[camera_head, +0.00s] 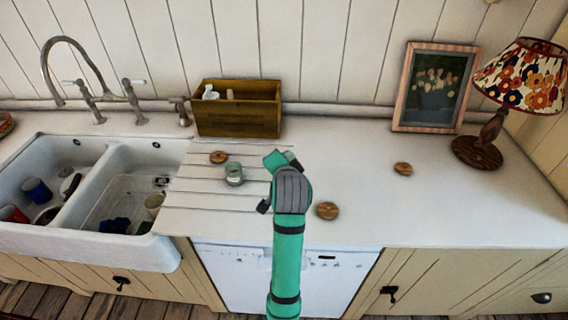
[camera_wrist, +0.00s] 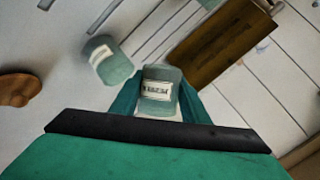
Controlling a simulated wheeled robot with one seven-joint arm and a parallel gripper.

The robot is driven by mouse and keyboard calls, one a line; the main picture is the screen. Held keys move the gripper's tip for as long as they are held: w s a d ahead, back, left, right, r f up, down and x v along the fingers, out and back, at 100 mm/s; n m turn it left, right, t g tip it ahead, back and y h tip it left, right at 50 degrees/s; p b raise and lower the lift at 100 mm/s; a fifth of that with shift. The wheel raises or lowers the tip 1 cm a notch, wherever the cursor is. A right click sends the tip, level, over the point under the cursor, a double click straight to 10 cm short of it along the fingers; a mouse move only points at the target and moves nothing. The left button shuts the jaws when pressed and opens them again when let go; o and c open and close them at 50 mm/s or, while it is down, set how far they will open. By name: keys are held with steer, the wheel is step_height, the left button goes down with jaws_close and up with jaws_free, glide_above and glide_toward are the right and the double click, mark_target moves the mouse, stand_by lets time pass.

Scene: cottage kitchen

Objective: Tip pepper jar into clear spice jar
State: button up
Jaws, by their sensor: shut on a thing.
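My gripper (camera_head: 283,160) is above the white counter, just right of the clear spice jar, in the head view. In the wrist view it is shut on a small glass jar with a pale label, which I take for the pepper jar (camera_wrist: 158,90); the label is too blurred to read surely. In the head view my gripper and arm largely hide the held jar, so its tilt is unclear. The clear spice jar (camera_head: 234,174) stands on the grooved drainboard, apart from the gripper. It also shows in the wrist view (camera_wrist: 110,62), up and left of the held jar.
A wooden box (camera_head: 238,122) stands behind at the wall. Round wooden lids lie near the spice jar (camera_head: 218,157), right of my arm (camera_head: 327,210) and farther right (camera_head: 403,168). A sink (camera_head: 95,215) is left; a picture frame (camera_head: 398,100) and lamp (camera_head: 478,152) stand right.

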steer(key=shift+a+m+y, duration=0.2)
steer(key=shift+m+y, duration=0.5)
steer(key=shift+y, duration=0.1)
steer(key=m+y, duration=0.1)
steer(key=f+m+y, duration=0.1)
steer(key=m+y, duration=0.1)
steer(key=shift+d, duration=0.4)
steer(key=shift+w+d+m+t+y, duration=0.1)
steer(key=shift+d+m+t+y, duration=0.15)
steer(key=shift+m+y, duration=0.45)
steer(key=shift+d+r+m+t+y, duration=0.25)
steer(key=shift+m+t+y, duration=0.15)
steer(key=shift+m, duration=0.3)
steer(key=shift+a+r+n+g+h, duration=0.1)
steer(key=shift+r+n+g+h, duration=0.35)
steer(key=shift+n+h, duration=0.45)
steer(key=shift+r+n+h, duration=0.15)
steer(key=shift+n+h, duration=0.15)
steer(key=shift+n, duration=0.3)
